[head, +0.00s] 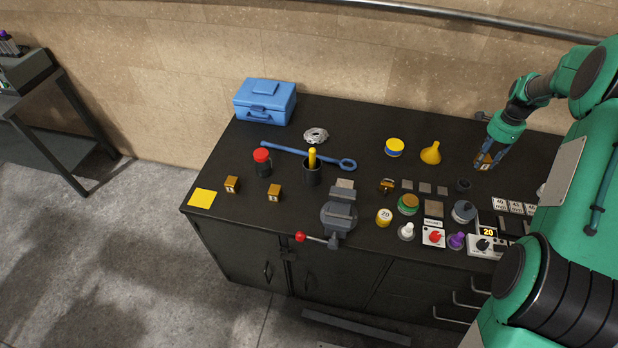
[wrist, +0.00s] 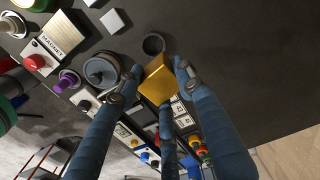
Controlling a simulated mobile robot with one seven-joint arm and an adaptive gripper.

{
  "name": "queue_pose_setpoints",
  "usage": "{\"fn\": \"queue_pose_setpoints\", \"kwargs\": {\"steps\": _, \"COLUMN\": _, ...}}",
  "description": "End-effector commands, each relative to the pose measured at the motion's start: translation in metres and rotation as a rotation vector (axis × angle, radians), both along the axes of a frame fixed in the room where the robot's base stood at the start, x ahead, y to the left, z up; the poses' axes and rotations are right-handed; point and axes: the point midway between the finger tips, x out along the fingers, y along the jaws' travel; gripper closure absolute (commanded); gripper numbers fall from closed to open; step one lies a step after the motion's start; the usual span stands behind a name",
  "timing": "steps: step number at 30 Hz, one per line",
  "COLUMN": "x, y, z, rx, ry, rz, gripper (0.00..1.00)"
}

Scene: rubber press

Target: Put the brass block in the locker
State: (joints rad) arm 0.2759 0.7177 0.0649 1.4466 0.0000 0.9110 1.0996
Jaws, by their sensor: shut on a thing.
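My gripper (head: 485,160) is at the right back of the black workbench, fingers pointing down. It is shut on a brass block (wrist: 157,84), which shows between the blue fingers in the wrist view. The block's height above the bench is hard to tell. Two similar small brass-coloured blocks, a left one (head: 231,184) and a right one (head: 274,193), stand at the left of the bench. No separate locker is clearly seen; a dark cabinet with doors (head: 322,278) is under the bench, and its doors look shut.
A blue toolbox (head: 264,103) stands at the back left of the workbench (head: 215,160). A vise (head: 339,215) is at the front edge. A blue wrench (head: 300,153), a black cup (head: 312,174) and a yellow funnel (head: 431,153) lie or stand between. Open floor is at left.

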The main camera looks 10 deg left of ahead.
Motion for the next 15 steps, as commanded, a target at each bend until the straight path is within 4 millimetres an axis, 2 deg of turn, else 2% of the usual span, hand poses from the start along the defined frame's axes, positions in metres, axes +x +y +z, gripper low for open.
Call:
{"fn": "queue_pose_setpoints", "kwargs": {"steps": 1, "x": 0.001, "y": 0.000, "z": 0.018, "rx": -0.001, "ry": -0.004, "rz": 0.000, "gripper": 1.00}}
{"fn": "queue_pose_setpoints", "kwargs": {"steps": 3, "x": 0.001, "y": 0.000, "z": 0.036, "rx": -0.001, "ry": -0.003, "rz": 0.000, "gripper": 1.00}}
{"fn": "queue_pose_setpoints", "kwargs": {"steps": 9, "x": 0.000, "y": 0.000, "z": 0.078, "rx": -0.001, "ry": -0.002, "rz": 0.000, "gripper": 1.00}}
{"fn": "queue_pose_setpoints", "kwargs": {"steps": 11, "x": 0.000, "y": 0.000, "z": 0.089, "rx": 0.000, "ry": -0.003, "rz": 0.000, "gripper": 1.00}}
{"fn": "queue_pose_setpoints", "kwargs": {"steps": 15, "x": 0.006, "y": 0.026, "z": 0.088, "rx": 0.001, "ry": 0.001, "rz": 0.041, "gripper": 1.00}}
